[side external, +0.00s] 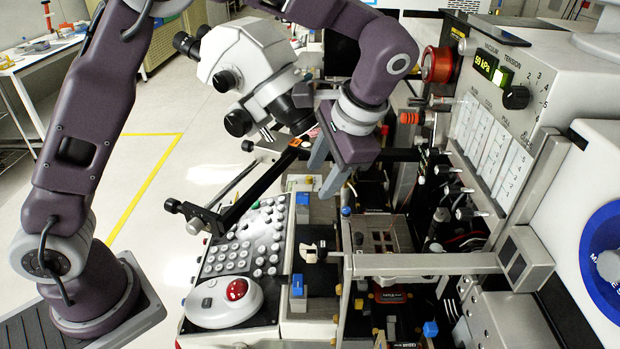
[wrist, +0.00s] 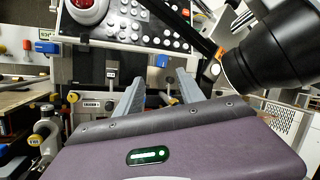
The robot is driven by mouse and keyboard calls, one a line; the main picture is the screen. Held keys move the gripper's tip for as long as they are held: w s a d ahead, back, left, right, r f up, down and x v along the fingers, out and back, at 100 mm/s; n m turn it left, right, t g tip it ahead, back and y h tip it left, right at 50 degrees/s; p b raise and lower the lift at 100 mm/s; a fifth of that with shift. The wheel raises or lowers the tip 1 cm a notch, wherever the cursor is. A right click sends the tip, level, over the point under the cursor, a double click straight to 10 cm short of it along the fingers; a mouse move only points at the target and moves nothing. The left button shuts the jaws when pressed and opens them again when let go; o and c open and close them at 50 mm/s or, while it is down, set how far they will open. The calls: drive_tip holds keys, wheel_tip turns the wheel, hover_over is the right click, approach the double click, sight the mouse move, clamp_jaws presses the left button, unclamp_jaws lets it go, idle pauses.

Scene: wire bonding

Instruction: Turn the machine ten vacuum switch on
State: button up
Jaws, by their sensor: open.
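The machine's grey front panel (side external: 570,75) stands at the upper right in the side view, with VACUUM and TENSION printed along its top. A dark display (side external: 485,64) there shows a green pressure reading that looks like 59 kPa. A small green-lit switch (side external: 503,78) sits just right of the display, under the VACUUM lettering; I cannot tell its position. A black tension knob (side external: 515,97) is beside it. No machine number is readable. My gripper (side external: 321,180) is open and empty, pointing down left of the panel, well apart from the switch. Its fingers also show in the wrist view (wrist: 158,77).
A microscope (side external: 245,70) stands close left of my gripper. Below are a keypad (side external: 240,255) with a red trackball (side external: 237,289). A red round knob (side external: 437,65), toggles and a grey metal frame (side external: 430,264) crowd the space before the panel.

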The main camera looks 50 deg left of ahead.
sight(303, 194)
drive_tip(key=a+f+n+t, duration=0.1)
drive_tip(key=n, duration=0.3)
drive_tip(key=s+a+f+n+t+h, duration=0.1)
drive_tip(key=f+n, duration=0.1)
drive_tip(key=n, duration=0.2)
drive_tip(key=a+f+n+t, duration=0.1)
drive_tip(key=a+f+n, duration=0.1)
drive_tip(key=n, duration=0.2)
drive_tip(key=shift+s+f+t+h, duration=0.15)
drive_tip(key=shift+f+t+h, duration=0.15)
drive_tip(key=shift+h, duration=0.1)
